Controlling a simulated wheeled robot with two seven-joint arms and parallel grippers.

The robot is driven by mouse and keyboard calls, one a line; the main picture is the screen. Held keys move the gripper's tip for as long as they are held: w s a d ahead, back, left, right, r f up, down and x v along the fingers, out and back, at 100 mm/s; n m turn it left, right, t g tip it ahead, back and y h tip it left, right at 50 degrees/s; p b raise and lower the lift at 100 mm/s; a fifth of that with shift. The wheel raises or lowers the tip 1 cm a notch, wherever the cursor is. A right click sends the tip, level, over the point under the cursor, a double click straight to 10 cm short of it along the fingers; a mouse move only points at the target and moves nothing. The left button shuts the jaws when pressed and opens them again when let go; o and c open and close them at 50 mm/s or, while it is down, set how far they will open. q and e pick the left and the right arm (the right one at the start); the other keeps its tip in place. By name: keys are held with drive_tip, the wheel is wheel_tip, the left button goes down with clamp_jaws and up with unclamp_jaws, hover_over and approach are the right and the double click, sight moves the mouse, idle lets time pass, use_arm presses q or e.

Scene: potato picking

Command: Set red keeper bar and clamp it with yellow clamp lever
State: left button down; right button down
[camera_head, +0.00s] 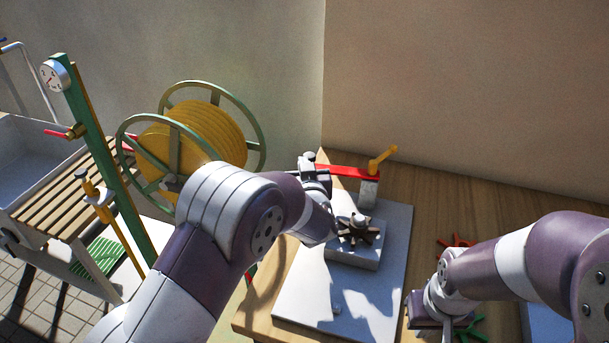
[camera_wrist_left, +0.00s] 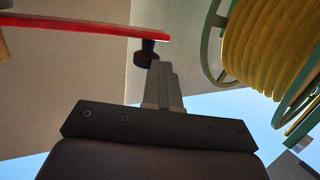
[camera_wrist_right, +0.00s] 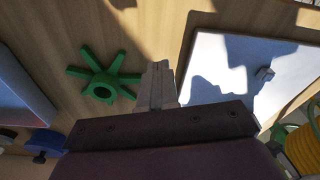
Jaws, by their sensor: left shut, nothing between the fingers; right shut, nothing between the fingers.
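The red keeper bar (camera_head: 350,172) spans toward a grey post on the white plate, with the yellow clamp lever (camera_head: 383,157) tilted up at its right end. The bar (camera_wrist_left: 80,25) also shows in the left wrist view, with a black knob (camera_wrist_left: 148,52) at its end. My left gripper (camera_head: 312,168) is shut and empty at the bar's left end; its tips (camera_wrist_left: 160,75) are close to the knob, and contact cannot be told. My right gripper (camera_wrist_right: 158,75) is shut and empty over the wooden table, near a green star-shaped piece (camera_wrist_right: 103,88).
A dark star-shaped piece (camera_head: 358,232) sits on a grey block on the white plate (camera_head: 300,290). A red star-shaped piece (camera_head: 457,241) lies on the table to the right. A large yellow reel (camera_head: 205,137) with a green frame stands left of the table.

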use_arm(q)
drive_tip(key=shift+x, duration=0.85)
drive_tip(key=shift+r, duration=0.2)
drive_tip(key=shift+a, duration=0.1)
use_arm(e)
drive_tip(key=shift+s, duration=0.1)
